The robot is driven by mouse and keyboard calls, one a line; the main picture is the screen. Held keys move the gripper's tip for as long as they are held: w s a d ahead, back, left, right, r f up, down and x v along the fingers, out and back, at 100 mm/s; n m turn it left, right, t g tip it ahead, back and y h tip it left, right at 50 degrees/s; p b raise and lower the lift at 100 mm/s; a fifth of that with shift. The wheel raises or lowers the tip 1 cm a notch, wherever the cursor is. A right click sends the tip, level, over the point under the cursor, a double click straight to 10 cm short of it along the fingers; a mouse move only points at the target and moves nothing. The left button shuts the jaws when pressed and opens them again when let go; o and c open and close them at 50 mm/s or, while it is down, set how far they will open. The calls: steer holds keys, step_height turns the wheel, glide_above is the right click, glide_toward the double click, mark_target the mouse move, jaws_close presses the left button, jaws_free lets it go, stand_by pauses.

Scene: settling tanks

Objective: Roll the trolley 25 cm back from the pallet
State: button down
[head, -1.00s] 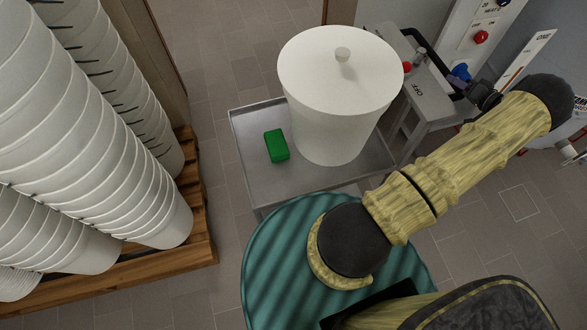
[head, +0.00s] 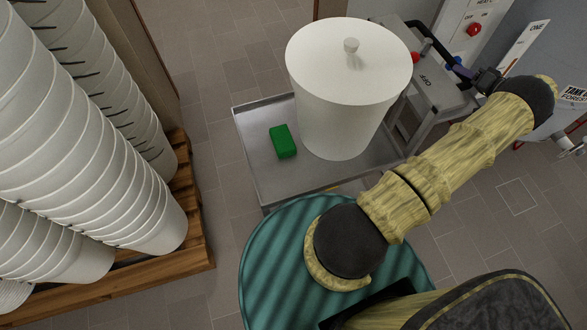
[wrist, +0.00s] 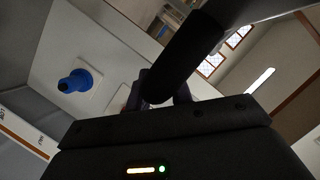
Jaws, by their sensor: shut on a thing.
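The trolley (head: 285,181) is a low grey metal platform with a raised rim, in the middle of the head view. A white lidded tub (head: 345,95) and a green block (head: 283,141) stand on it. The wooden pallet (head: 196,240) is at the left, with a strip of floor between it and the trolley. My gripper (head: 484,82) is at the trolley's dark handle (head: 428,46), at the upper right. In the wrist view the dark handle bar (wrist: 186,56) runs between the jaws, which are shut on it. The fingertips are mostly hidden.
Tall stacks of white buckets (head: 95,150) stand on the pallet. A wall panel with a red button (head: 474,30) is at the upper right, close to my arm. A blue knob (wrist: 75,82) shows in the wrist view. Tiled floor is bare at the lower right.

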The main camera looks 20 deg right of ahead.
steer(key=shift+s+d+r, duration=0.1)
steer(key=shift+d+r, duration=0.3)
steer(key=shift+r, duration=0.4)
steer(key=c, duration=1.2)
jaws_free()
steer(key=shift+s+a, duration=0.1)
steer(key=shift+a, duration=0.1)
steer(key=shift+o, duration=0.2)
steer(key=shift+f, duration=0.1)
steer(key=f, duration=0.1)
steer(key=s+f, duration=0.1)
steer(key=f+n, duration=0.1)
steer(key=shift+s+d+g, duration=0.15)
steer(key=shift+d+g, duration=0.1)
steer(key=shift+g, duration=0.15)
steer(key=shift+r, duration=0.15)
steer(key=shift+r, duration=0.15)
steer(key=shift+r, duration=0.1)
